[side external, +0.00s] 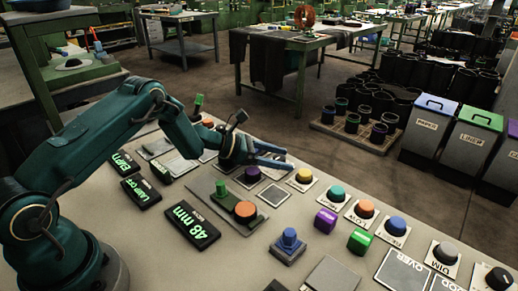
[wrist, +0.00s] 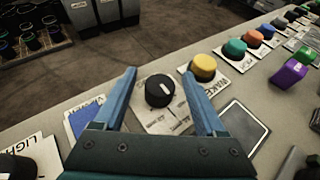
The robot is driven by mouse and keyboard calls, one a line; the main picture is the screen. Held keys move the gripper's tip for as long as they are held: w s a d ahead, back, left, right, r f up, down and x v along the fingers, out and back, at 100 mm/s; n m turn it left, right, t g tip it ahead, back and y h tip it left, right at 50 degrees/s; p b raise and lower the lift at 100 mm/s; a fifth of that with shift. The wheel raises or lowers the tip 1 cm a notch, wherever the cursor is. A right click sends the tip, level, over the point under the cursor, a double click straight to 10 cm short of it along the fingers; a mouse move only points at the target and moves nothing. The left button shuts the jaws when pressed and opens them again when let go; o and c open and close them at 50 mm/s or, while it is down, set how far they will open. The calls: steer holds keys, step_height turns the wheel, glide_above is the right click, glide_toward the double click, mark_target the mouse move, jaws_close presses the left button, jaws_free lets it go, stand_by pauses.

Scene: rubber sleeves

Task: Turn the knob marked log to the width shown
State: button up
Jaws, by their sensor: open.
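A black knob (wrist: 159,92) with a white pointer mark stands between the two fingers of my gripper (wrist: 158,75) in the wrist view. Its white plate (wrist: 165,122) carries small print that I cannot read, so I cannot confirm the word log. My gripper is open, with a gap on each side of the knob. In the side view my gripper (side external: 288,159) is low over the panel, pointing right, and I cannot make out this knob there. A display (side external: 193,224) reads 48 mm in green.
A yellow knob (wrist: 203,67) stands close to the right finger; it also shows in the side view (side external: 304,175). A blue plate (wrist: 86,118) lies left of the gripper. Several coloured knobs and purple (side external: 326,220) and green (side external: 360,241) blocks line the panel's right side.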

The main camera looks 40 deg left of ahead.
jaws_close()
steer(key=shift+w+r, duration=0.1)
steer(key=shift+m+g+h, duration=0.9)
steer(key=shift+m, duration=0.2)
steer(key=shift+m+g, duration=0.3)
steer(key=shift+h, duration=0.3)
